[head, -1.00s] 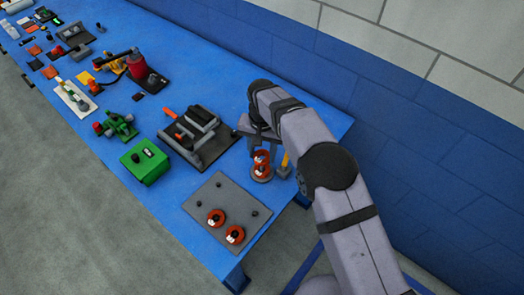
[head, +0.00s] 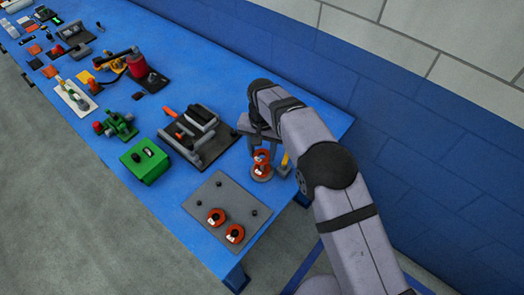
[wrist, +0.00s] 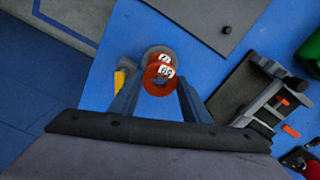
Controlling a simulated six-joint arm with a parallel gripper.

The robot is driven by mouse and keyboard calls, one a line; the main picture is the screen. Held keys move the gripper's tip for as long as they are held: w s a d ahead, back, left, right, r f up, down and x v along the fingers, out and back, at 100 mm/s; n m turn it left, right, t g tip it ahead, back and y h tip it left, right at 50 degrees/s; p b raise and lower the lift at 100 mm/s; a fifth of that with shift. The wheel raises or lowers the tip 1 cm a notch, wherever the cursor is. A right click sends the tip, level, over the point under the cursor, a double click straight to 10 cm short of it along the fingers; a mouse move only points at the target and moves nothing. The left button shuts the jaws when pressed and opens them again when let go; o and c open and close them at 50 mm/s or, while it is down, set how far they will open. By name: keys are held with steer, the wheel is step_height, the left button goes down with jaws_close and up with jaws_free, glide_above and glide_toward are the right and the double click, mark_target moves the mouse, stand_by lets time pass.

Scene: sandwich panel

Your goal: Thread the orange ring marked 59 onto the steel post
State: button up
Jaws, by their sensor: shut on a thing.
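My gripper (wrist: 159,84) is shut on an orange ring (wrist: 149,80) with a white label, held between the fingertips. The label's digits look like 59 or 69; I cannot tell which. In the head view, the held ring (head: 261,155) is above a second orange ring (head: 262,170), which lies low on a round grey base. In the wrist view, this lower ring's label (wrist: 165,58) shows just beyond the held ring. The steel post itself is not clearly visible, so I cannot tell whether the held ring is around it.
A grey plate (head: 235,198) with short dark pegs carries two more orange rings at the front. A yellow-handled tool (head: 285,160) stands close to the right of the base. A dark fixture (head: 198,135) and a green box (head: 145,162) are to the left.

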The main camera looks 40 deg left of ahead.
mark_target(262, 161)
steer(key=shift+f, duration=0.25)
steer(key=shift+f+b, duration=0.35)
steer(key=shift+f+b, duration=1.55)
steer(key=shift+f, duration=0.8)
stand_by(1.2)
stand_by(0.3)
steer(key=o, duration=1.5)
steer(key=shift+c, duration=0.2)
steer(key=shift+r, duration=0.15)
steer(key=shift+r+p, duration=3.35)
steer(key=shift+r, duration=1.7)
